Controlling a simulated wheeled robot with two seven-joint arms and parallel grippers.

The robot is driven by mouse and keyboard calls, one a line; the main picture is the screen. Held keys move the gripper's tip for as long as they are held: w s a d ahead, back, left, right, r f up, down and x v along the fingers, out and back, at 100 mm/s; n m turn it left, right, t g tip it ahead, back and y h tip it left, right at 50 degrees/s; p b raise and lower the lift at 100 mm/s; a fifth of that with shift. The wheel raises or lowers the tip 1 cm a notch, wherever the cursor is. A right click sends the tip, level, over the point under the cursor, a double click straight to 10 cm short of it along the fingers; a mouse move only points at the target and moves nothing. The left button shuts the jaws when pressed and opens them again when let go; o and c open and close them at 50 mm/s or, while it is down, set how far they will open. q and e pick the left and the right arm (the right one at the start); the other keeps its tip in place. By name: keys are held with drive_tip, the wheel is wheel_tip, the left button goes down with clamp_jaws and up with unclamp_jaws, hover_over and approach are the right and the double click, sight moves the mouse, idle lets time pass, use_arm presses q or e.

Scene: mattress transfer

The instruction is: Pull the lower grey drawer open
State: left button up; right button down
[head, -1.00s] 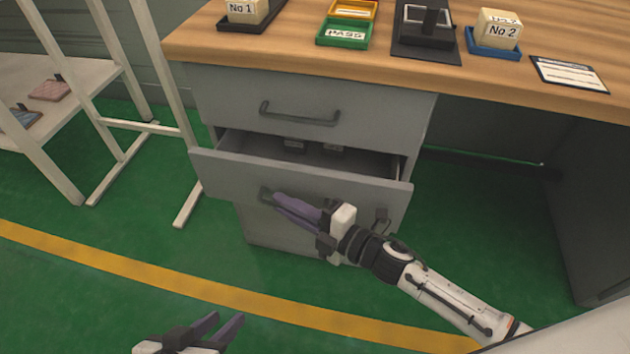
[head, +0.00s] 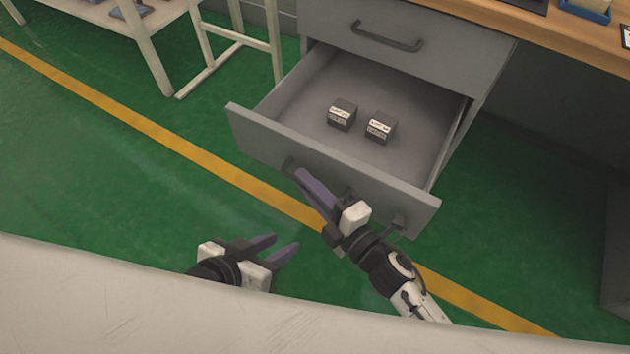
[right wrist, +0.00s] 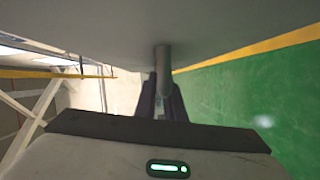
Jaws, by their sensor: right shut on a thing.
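The lower grey drawer (head: 262,138) is pulled well out of the cabinet in the head view. Two dark grey blocks with white labels, one on the left (head: 342,114) and one on the right (head: 380,127), sit inside it. My right gripper (head: 299,174) is shut on the drawer's handle at the front panel, which its fingers partly hide. In the right wrist view, the handle (right wrist: 162,58) runs between the fingers. My left gripper (head: 286,243) is open and empty, lower left of the drawer and apart from it.
The upper grey drawer (head: 440,50) is shut, its handle (head: 386,37) bare. The wooden desktop (head: 480,14) lies above. A white rack (head: 150,50) stands at the back left. Green floor with a yellow line lies around the open drawer.

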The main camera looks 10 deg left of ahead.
use_arm(q)
drive_tip(key=shift+s, duration=0.15)
use_arm(e)
drive_tip(key=shift+s, duration=0.15)
drive_tip(key=c, duration=1.8)
unclamp_jaws()
drive_tip(key=shift+c, duration=0.2)
